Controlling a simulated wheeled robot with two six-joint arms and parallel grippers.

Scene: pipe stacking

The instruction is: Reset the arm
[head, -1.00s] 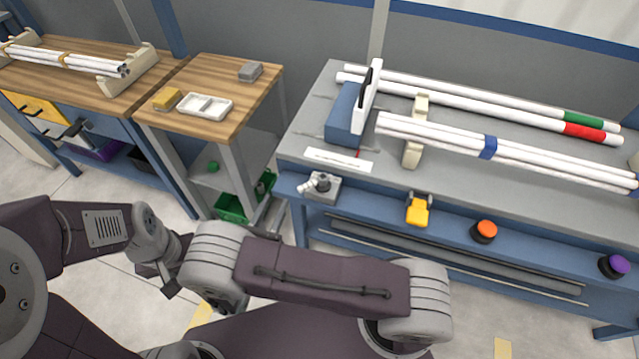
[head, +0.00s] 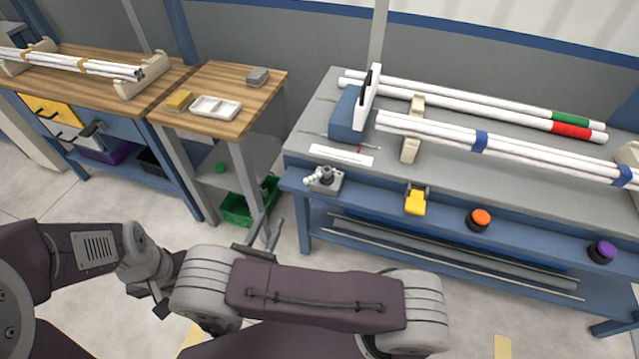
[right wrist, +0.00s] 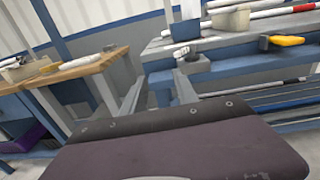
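My right gripper (head: 262,243) is in front of the small wooden table, above the floor, with nothing between its fingers. In the right wrist view its two fingers (right wrist: 158,92) stand apart. My left arm comes in at the left edge of the head view, but I cannot make out its gripper. A bundle of white pipes with blue bands (head: 530,152) lies on a cream holder (head: 413,130) on the grey bench. More white pipes (head: 70,64) rest on cream holders at the far left.
The grey bench (head: 318,118) carries a blue and white stop block (head: 350,112), and its front has a yellow clamp (head: 415,200), an orange knob (head: 479,219) and a purple knob (head: 601,251). The wooden table (head: 235,125) holds a white tray (head: 216,108). A green bin (head: 240,208) is below.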

